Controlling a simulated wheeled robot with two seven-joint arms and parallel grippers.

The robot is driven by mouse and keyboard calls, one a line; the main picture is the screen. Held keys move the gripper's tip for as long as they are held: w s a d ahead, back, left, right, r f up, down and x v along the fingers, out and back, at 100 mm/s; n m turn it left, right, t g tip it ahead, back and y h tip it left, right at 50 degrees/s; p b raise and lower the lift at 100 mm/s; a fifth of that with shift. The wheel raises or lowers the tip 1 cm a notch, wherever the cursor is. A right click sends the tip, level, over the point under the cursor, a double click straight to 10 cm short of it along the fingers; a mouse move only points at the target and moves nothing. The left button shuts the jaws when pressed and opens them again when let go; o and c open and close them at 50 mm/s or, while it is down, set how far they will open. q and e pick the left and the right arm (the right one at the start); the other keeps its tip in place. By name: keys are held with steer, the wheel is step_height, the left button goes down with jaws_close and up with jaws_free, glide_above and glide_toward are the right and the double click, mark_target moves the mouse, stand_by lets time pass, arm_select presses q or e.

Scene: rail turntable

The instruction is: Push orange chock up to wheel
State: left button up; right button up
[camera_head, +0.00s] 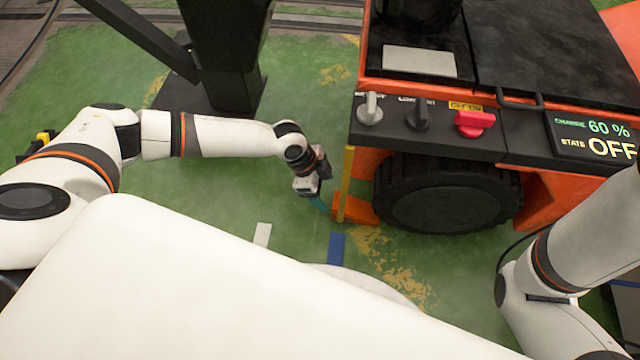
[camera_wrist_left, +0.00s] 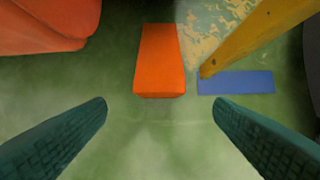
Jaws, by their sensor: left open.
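The orange chock (camera_head: 358,210) lies on the green floor beside the black wheel (camera_head: 445,195) of the orange vehicle, partly behind a yellow post. I cannot tell whether chock and wheel touch. In the left wrist view the chock (camera_wrist_left: 160,65) lies flat, ahead of the fingertips and centred between them. My left gripper (camera_head: 320,200) is low, just left of the chock; in its wrist view the two teal fingers (camera_wrist_left: 160,115) are spread with nothing between them. My right arm shows at the right, but its gripper is out of view.
The yellow post (camera_head: 346,184) stands close to the chock; its foot is beside a blue floor strip (camera_wrist_left: 236,83). A white floor strip (camera_head: 262,234) lies left of it. The vehicle panel (camera_head: 430,115) overhangs the wheel.

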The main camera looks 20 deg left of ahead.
mark_target(337, 206)
arm_select(q)
steer(key=b+x, duration=0.6)
steer(key=x, duration=0.3)
steer(key=shift+d+f, duration=0.15)
steer(key=shift+f, duration=0.2)
steer(key=c, duration=1.3)
steer(key=shift+r, duration=0.1)
